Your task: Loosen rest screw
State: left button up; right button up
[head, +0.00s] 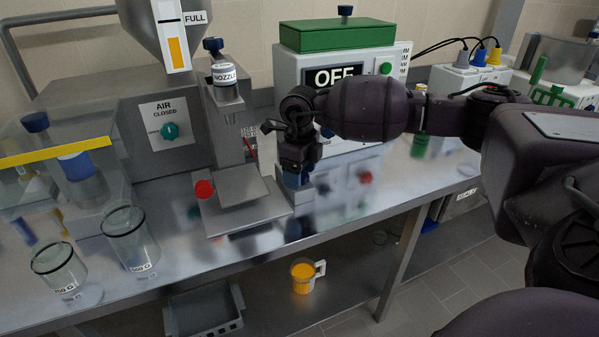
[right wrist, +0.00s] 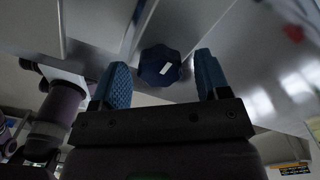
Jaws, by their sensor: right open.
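A dark blue lobed knob with a small white mark, which looks like the rest screw (right wrist: 161,66), shows in the right wrist view beyond and between my fingertips. In the head view I cannot make it out; my right gripper covers that area. My right gripper (head: 296,176) points down beside the filling stand's tilted rest plate (head: 238,188). In the right wrist view its two blue fingers (right wrist: 162,78) are apart with nothing held between them. I cannot tell any contact with the knob. My left gripper is not in view.
The nozzle (head: 225,77) hangs above the plate, with a red button (head: 204,189) at its left. Two glass beakers (head: 130,240) stand on the left of the steel bench. A box reading OFF (head: 335,77) stands behind my right arm. A grey crate (head: 204,311) and orange-filled jug (head: 303,277) sit below.

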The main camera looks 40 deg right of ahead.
jog(key=c, duration=0.9)
